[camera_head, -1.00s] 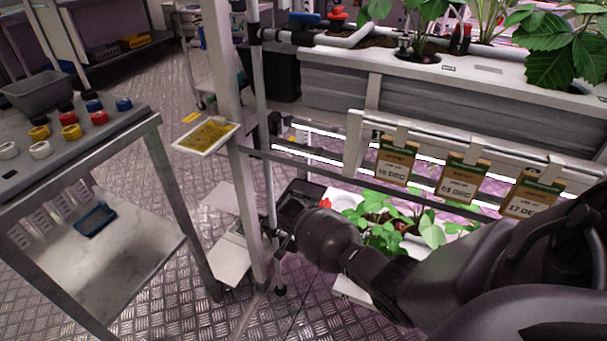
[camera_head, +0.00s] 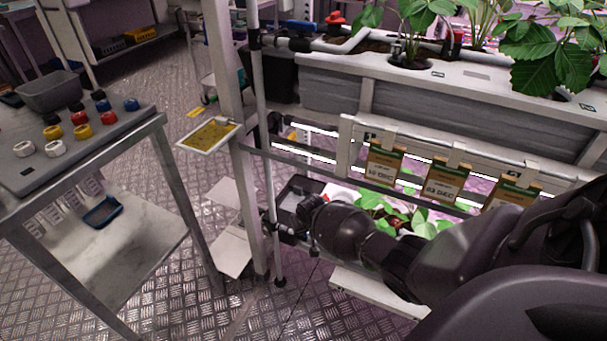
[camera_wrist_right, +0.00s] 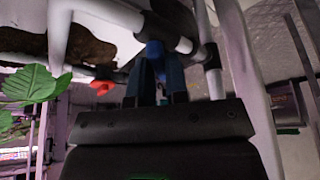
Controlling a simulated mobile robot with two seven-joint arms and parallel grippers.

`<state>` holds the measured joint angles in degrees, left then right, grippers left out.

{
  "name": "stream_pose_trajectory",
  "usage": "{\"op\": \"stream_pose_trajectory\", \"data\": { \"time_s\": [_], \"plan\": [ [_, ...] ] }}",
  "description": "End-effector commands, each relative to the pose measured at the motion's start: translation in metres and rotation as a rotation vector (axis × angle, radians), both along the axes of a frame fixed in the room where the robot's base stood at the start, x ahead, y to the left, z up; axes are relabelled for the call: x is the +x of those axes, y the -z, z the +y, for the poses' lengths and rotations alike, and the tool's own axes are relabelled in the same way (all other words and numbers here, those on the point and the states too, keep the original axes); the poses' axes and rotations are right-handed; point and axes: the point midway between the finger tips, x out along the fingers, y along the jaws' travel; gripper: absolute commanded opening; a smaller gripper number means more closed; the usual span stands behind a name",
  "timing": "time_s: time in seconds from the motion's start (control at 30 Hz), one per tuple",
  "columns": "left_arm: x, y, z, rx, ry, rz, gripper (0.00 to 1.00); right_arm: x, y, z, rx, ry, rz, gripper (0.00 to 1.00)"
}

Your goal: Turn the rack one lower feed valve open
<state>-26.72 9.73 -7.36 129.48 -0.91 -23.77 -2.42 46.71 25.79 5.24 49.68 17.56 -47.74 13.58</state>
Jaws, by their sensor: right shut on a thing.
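The rack (camera_head: 232,120) stands in front of me, with its lower level behind my right arm. My right gripper (camera_head: 276,227) is low beside the front post, at the lower pipe fittings. In the right wrist view, its two fingers (camera_wrist_right: 160,82) are closed around a blue handle (camera_wrist_right: 154,48), apparently the lower feed valve's, beside a white pipe with black joints (camera_wrist_right: 185,44). The gripper and wrist hide this valve in the head view, so its exact angle is unclear. My left gripper is not in view.
An upper blue valve handle (camera_head: 299,25) and red knob (camera_head: 335,18) sit by the top trough. Tags (camera_head: 384,163) hang on the rail above my arm. A yellow card (camera_head: 208,135) juts from the post. A cart (camera_head: 150,130) with coloured caps stands left.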

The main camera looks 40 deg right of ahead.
Motion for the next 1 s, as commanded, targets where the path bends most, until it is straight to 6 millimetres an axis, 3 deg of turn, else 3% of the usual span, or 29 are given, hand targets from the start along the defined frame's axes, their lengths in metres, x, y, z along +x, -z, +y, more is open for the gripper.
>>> {"op": "stream_pose_trajectory", "data": {
  "time_s": [0.37, 0.6, 1.0],
  "plan": [
    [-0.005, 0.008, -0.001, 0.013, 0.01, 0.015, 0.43, -0.004, 0.006, -0.003, 0.0, -0.353, 0.009, 0.0],
    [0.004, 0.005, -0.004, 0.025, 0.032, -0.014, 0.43, -0.004, 0.007, -0.004, 0.001, -0.541, 0.011, 0.0],
    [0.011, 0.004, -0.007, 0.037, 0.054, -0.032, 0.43, -0.003, 0.004, -0.005, 0.001, -0.706, 0.008, 0.0]
  ]
}}
